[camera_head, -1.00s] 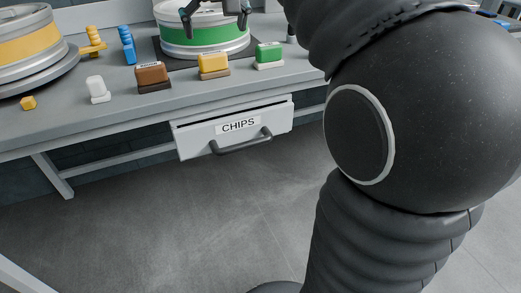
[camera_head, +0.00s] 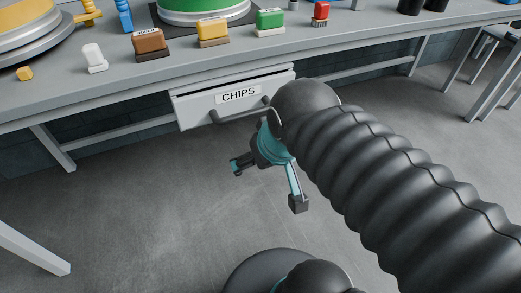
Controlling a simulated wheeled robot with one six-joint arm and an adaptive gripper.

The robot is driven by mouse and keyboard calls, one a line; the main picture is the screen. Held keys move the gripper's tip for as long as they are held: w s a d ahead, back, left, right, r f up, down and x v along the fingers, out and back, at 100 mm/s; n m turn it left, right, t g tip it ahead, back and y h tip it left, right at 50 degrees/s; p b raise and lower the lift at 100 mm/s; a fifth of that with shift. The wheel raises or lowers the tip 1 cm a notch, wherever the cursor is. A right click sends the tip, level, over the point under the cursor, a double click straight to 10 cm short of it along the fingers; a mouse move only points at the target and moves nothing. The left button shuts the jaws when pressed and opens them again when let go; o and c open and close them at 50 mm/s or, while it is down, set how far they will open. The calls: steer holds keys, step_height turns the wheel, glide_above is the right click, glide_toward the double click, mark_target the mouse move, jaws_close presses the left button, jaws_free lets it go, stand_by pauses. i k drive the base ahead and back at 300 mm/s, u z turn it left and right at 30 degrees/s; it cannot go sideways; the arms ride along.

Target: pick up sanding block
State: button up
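Several small blocks stand in a row on the grey workbench (camera_head: 110,75). They are a brown block with a dark base and a small unreadable label (camera_head: 148,40), a yellow block with a brown base (camera_head: 212,30), and a green block with a white base (camera_head: 270,20). I cannot tell for certain which is the sanding block. My gripper (camera_head: 267,184) is open and empty, its fingers spread wide. It hangs over the floor in front of the bench, below the bench top and apart from the blocks.
A slightly open drawer marked CHIPS (camera_head: 235,97) hangs under the bench, close behind my gripper. A stool (camera_head: 495,75) stands right.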

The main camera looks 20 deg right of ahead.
mark_target(212, 31)
steer(key=z, duration=2.55)
steer(key=k, duration=1.6)
steer(key=u, duration=1.85)
steer(key=i, duration=0.5)
steer(key=u, duration=0.05)
